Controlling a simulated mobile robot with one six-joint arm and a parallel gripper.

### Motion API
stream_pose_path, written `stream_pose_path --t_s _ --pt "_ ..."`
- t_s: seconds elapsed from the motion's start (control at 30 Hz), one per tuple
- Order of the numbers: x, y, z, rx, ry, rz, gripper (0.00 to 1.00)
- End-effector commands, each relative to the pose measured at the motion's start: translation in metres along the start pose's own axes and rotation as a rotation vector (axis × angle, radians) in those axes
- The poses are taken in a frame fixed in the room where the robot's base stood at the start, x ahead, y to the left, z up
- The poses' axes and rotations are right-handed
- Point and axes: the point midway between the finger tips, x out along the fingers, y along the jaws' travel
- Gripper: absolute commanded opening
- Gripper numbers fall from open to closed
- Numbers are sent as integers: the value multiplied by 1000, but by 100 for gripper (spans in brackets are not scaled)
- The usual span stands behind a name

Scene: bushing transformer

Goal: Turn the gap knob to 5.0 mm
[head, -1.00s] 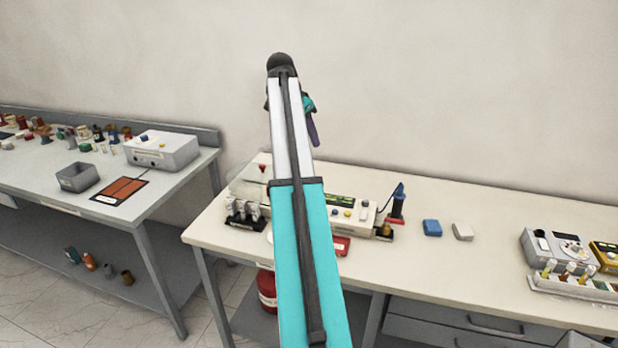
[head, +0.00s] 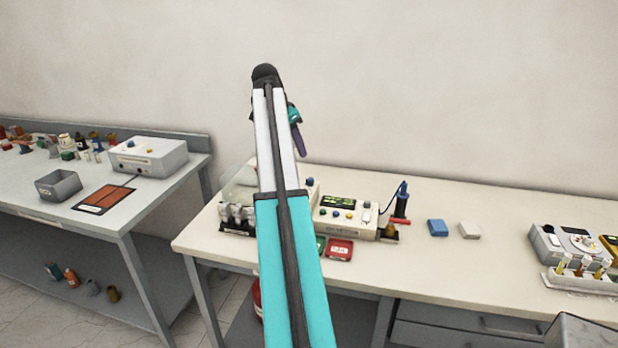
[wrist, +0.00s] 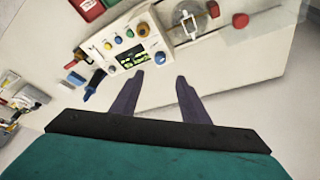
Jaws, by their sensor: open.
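The cream tester unit (head: 345,215) stands on the right bench, with a dark green-lit display (head: 338,202) and several small coloured buttons. It also shows in the wrist view (wrist: 108,42), with a large blue knob (wrist: 143,29) at its end near a clear-covered cell (wrist: 190,18). A red round knob (wrist: 240,20) sits beside that cell. I cannot tell which knob sets the gap, and no gap scale is readable. My gripper (wrist: 161,77) is open and empty, its purple fingers apart and touching nothing visible. In the head view my raised arm hides part of the tester; a purple finger (head: 296,139) shows.
A red tray (head: 339,249) lies before the tester. A blue block (head: 437,228) and a pale block (head: 469,230) lie to its right. Test tubes in a rack (head: 580,280) stand farther right. The left bench holds a grey bin (head: 58,187). Bench between blocks and rack is clear.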

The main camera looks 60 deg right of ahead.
Motion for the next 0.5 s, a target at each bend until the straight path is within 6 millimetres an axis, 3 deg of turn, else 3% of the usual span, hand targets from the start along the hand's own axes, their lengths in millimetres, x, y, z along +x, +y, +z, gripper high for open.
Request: stream_pose_path --t_s 0.27,0.5 --pt "10 2 -4 5 0 3 41" --pt "33 4 -5 6 -1 4 41"
